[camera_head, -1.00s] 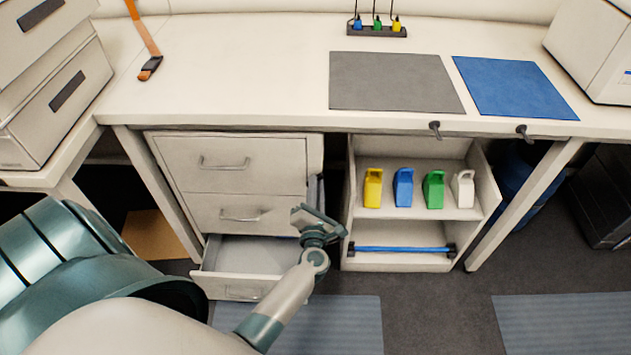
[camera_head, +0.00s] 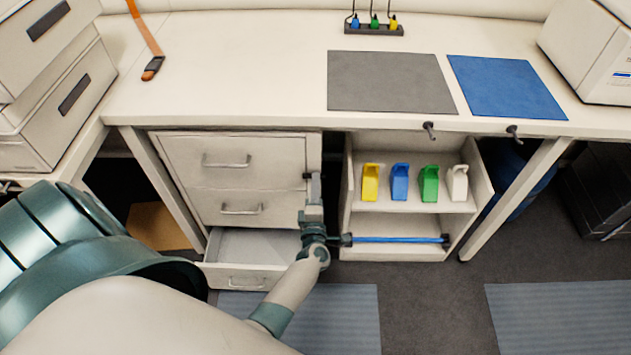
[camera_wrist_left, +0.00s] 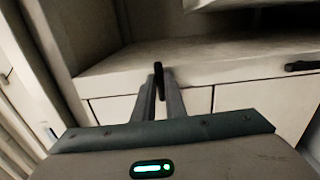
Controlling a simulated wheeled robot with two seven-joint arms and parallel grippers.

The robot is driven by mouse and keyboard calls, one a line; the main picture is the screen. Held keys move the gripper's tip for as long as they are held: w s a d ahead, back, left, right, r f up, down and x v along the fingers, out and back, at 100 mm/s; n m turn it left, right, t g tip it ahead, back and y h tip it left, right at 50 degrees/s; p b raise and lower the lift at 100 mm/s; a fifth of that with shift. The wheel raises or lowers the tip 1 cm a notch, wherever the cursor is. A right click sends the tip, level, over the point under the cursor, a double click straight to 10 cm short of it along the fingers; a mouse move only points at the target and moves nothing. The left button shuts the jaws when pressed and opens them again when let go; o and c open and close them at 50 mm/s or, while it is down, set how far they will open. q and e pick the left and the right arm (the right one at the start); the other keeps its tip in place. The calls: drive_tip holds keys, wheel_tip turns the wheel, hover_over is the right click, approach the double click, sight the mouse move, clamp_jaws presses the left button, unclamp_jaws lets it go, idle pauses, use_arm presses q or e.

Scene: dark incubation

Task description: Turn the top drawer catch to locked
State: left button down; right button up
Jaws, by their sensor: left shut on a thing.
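The top drawer (camera_head: 222,158) is closed, with a bar handle on its pale front. The catch shows as a small dark piece (camera_head: 307,176) at the right edge of the drawer unit, mostly hidden by my gripper. My left gripper (camera_head: 314,182) points up along that edge. In the left wrist view, its two fingers (camera_wrist_left: 164,94) are shut on the narrow dark lever of the catch (camera_wrist_left: 158,73). I cannot tell from these frames whether the catch stands at locked. My right gripper is not in view.
The middle drawer (camera_head: 215,207) is closed; the bottom drawer (camera_head: 245,280) stands open below my left arm. To the right is an open shelf unit (camera_head: 350,215) with several coloured holders and a blue bar (camera_head: 400,240). The worktop (camera_head: 230,80) overhangs both.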

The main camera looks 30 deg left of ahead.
use_arm(q)
drive_tip(key=shift+d, duration=0.1)
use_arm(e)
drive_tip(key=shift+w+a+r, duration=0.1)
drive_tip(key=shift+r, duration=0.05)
use_arm(q)
drive_tip(key=c, duration=1.8)
unclamp_jaws()
